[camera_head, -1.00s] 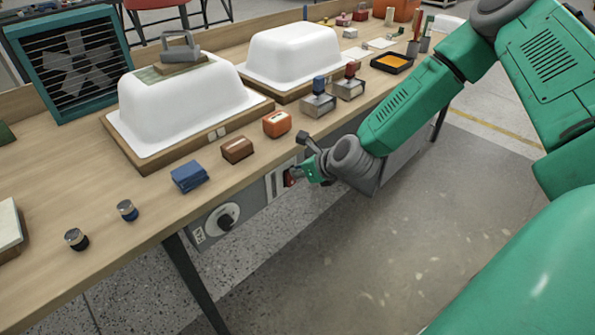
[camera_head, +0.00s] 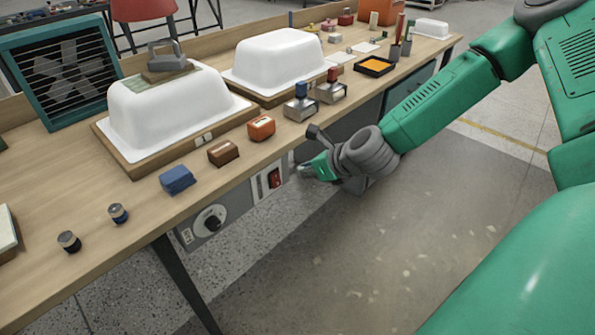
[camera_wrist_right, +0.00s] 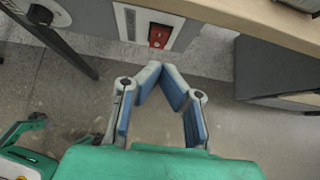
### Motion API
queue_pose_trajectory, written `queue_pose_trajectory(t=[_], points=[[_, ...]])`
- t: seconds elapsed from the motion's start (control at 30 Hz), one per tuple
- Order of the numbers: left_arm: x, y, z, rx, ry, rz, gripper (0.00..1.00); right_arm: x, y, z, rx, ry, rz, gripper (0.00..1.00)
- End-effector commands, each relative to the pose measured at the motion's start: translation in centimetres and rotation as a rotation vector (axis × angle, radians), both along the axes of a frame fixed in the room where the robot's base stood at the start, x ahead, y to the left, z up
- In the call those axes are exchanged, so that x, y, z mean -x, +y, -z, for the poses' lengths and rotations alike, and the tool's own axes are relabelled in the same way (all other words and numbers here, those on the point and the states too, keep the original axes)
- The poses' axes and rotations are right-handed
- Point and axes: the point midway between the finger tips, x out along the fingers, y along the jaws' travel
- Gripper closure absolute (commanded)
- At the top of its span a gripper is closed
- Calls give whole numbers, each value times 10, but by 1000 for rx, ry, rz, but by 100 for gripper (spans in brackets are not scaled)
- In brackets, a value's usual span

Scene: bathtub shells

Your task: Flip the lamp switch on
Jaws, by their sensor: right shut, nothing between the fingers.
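The red rocker switch (camera_head: 275,179) sits in a pale plate on the grey control panel (camera_head: 239,199) under the table's front edge. In the right wrist view the red switch (camera_wrist_right: 159,36) is near the top, left of centre. My right gripper (camera_head: 306,171) is just right of the switch in the head view, apart from it. In the wrist view its blue-padded fingertips (camera_wrist_right: 160,70) meet with nothing between them, below the switch. I cannot make out which way the rocker is set.
A round black knob (camera_head: 212,223) is on the same panel, left of the switch. The wooden table (camera_head: 140,222) carries white tub shells (camera_head: 160,105), stamps and small blocks. A dark table leg (camera_head: 187,285) stands below. The floor in front is clear.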

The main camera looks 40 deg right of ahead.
Motion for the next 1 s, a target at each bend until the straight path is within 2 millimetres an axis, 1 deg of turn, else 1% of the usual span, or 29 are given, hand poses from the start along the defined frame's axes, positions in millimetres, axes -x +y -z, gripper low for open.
queue_pose_trajectory(t=[0.03, 0.1, 0.3, 0.87, 0.97, 1.0], points=[[0, 0, -5, 0, 1, 0, 74, 4, -1, -9, -4, -2, 2, 100], [0, 0, -7, 0, 1, 0, 74, 9, -3, -15, -3, 1, 3, 100], [0, 0, -9, 0, 1, 0, 74, 15, -5, -20, -3, 2, 1, 100], [0, 0, -9, 0, 1, 0, 74, 16, -2, -20, 3, 4, -5, 100], [0, 0, -9, 0, 1, 0, 74, 21, 4, -12, 63, 19, -68, 100], [0, 0, -9, 0, 1, 0, 74, 26, 10, -5, 117, 31, -126, 100]])
